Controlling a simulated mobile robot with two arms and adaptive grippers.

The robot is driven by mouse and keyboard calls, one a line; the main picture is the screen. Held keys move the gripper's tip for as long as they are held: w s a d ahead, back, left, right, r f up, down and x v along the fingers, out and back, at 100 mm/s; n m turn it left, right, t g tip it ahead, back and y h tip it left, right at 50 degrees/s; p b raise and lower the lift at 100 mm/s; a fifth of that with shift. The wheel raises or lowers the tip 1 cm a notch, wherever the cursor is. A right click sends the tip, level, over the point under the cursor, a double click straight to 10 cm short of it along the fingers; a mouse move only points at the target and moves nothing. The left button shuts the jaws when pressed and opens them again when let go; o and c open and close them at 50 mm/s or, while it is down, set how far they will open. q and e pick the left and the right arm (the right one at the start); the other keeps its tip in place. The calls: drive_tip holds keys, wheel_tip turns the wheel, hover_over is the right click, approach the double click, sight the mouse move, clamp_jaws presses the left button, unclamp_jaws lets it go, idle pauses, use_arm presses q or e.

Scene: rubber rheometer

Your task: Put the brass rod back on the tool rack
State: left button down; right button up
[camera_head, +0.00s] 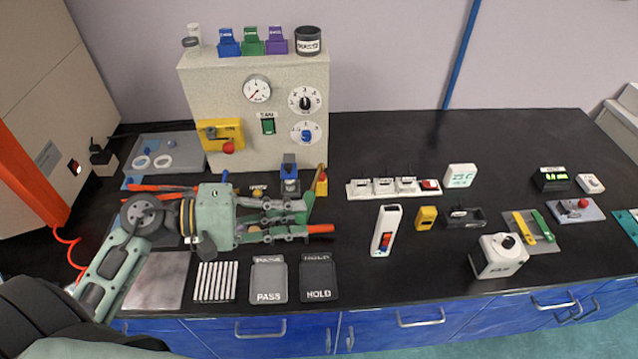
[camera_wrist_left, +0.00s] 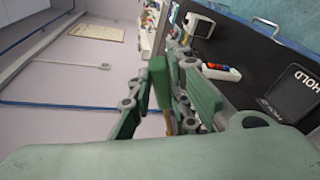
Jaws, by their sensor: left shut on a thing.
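My left gripper (camera_head: 300,220) reaches in from the left above the front-left bench, its fingers pointing right. In the left wrist view the gripper (camera_wrist_left: 178,95) is shut, and a short tan-brown piece of the brass rod (camera_wrist_left: 169,122) shows between its green pads. In the head view the fingers hide most of the rod. An orange-red end (camera_head: 320,228) shows by the lower fingertip; I cannot tell what it belongs to. Orange-handled tools (camera_head: 155,188) lie behind the gripper; I cannot clearly make out the tool rack. My right gripper is not in view.
The rheometer box (camera_head: 215,80) stands behind the gripper. A PASS tray (camera_head: 268,280) and a HOLD tray (camera_head: 319,280) lie in front, beside several white strips (camera_head: 215,281). A white switch device (camera_head: 385,231) stands to the right.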

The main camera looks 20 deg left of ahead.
use_arm(q)
wheel_tip(320, 180, down, 14)
drive_tip(key=w+d+n+g+y, duration=0.1)
drive_tip(key=d+n+y, duration=0.1)
drive_tip(key=y, duration=0.9)
drive_tip(key=shift+w+d+n+g+y, duration=0.15)
drive_tip(key=shift+n+g+y, duration=0.25)
drive_tip(key=shift+n, duration=0.3)
drive_tip(key=shift+a+f, duration=0.1)
drive_tip(key=shift+a, duration=0.1)
drive_tip(key=shift+a+f+n+y, duration=0.1)
drive_tip(key=shift+f+n+y, duration=0.2)
drive_tip(key=shift+n, duration=0.1)
drive_tip(key=shift+a, duration=0.1)
